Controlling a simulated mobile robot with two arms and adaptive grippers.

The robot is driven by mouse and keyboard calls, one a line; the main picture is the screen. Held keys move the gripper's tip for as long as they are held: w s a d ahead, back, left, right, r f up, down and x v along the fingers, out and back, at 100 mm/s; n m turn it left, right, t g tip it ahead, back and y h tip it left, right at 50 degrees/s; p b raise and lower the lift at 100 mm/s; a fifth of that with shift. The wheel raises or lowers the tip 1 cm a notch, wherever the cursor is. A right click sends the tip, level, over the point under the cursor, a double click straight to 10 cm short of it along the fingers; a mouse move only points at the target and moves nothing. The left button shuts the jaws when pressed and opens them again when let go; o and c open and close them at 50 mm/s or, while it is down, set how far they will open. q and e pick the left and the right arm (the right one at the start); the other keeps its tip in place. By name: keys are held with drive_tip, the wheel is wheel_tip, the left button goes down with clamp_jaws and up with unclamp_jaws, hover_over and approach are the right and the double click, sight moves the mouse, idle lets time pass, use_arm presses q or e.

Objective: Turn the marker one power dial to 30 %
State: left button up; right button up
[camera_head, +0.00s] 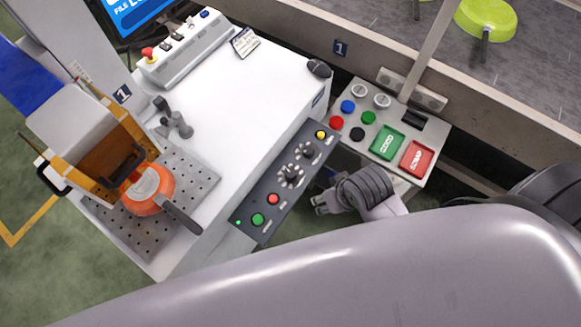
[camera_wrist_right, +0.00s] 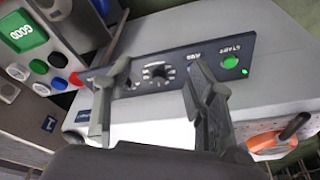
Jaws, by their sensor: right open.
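A dark control panel (camera_head: 266,207) on the front of the white machine carries two dials: one near the middle (camera_head: 290,175), the other nearer the yellow button (camera_head: 303,151). Their labels are too small to read, so I cannot tell which is the marker one power dial or its setting. My right gripper (camera_head: 319,204) is open and empty, beside the panel in the head view. In the right wrist view its fingers (camera_wrist_right: 160,68) frame one dial (camera_wrist_right: 157,75), apparently without touching it. The other dial (camera_wrist_right: 131,83) is partly hidden by the left-hand finger. My left gripper is out of view.
Red (camera_head: 273,199) and green (camera_head: 258,219) buttons share the panel. A button box (camera_head: 358,148) with green and red pads stands close to the right gripper. My grey arm fills the foreground.

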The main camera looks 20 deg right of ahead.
drive_tip(key=w+a+r, duration=0.2)
drive_tip(key=a+r, duration=0.1)
drive_tip(key=r, duration=0.1)
drive_tip(key=m+g, duration=0.3)
drive_tip(key=m, duration=0.6)
hover_over(291, 173)
drive_tip(key=f, duration=0.2)
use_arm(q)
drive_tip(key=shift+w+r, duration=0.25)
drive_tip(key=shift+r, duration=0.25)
use_arm(e)
drive_tip(key=shift+h, duration=0.4)
wheel_tip(291, 173, down, 17)
drive_tip(key=shift+w+r, duration=0.1)
drive_tip(key=shift+c, duration=0.2)
drive_tip(key=c, duration=1.1)
drive_tip(key=shift+c, duration=0.2)
